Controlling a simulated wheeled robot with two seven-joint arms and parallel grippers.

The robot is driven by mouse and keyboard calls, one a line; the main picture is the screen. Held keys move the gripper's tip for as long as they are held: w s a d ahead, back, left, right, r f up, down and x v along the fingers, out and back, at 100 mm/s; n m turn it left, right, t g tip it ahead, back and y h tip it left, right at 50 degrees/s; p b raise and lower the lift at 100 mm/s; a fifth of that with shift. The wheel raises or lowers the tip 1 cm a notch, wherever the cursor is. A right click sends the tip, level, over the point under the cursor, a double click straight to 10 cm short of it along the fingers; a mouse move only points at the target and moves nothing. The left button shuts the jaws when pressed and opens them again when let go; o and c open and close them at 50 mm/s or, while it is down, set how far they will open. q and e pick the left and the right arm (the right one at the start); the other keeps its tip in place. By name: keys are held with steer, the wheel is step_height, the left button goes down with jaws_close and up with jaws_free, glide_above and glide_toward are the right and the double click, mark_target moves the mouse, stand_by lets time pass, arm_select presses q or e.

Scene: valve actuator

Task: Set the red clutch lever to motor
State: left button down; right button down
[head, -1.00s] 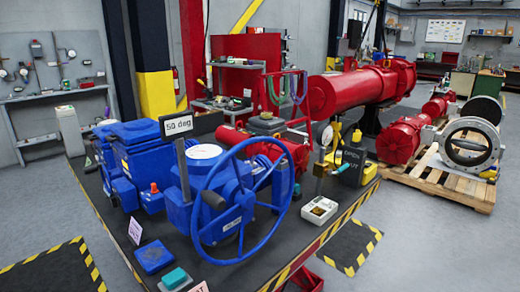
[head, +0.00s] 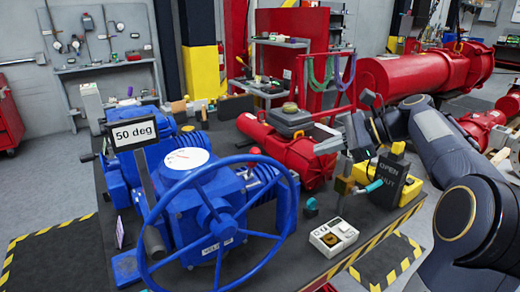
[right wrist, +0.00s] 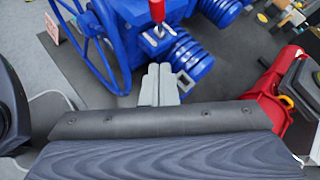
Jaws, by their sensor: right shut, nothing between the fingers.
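The red clutch lever (right wrist: 157,12) shows at the top of the right wrist view, on the blue valve actuator (right wrist: 125,30). Pale markings lie at its base, too small to read. My right gripper (head: 326,143) is shut and empty, to the right of the actuator. In the right wrist view its fingertips (right wrist: 159,72) point toward the actuator, below and apart from the lever. My left gripper is not in view.
A "50 deg" display (head: 133,133) stands at the actuator's left. A red cylinder unit (head: 285,150) lies behind it. A white box (head: 333,237), a brass block (head: 345,187) and a dark "OPEN/OUT" sign (head: 390,183) stand on the right of the table (head: 290,262).

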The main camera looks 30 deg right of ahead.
steer(key=shift+a+r, duration=0.1)
steer(key=a+r+x, duration=0.1)
steer(key=r+x, duration=0.1)
steer(key=x, duration=1)
steer(key=shift+w+a+p, duration=0.35)
steer(key=shift+a+p, duration=0.05)
steer(key=shift+a, duration=0.15)
steer(key=shift+f, duration=0.15)
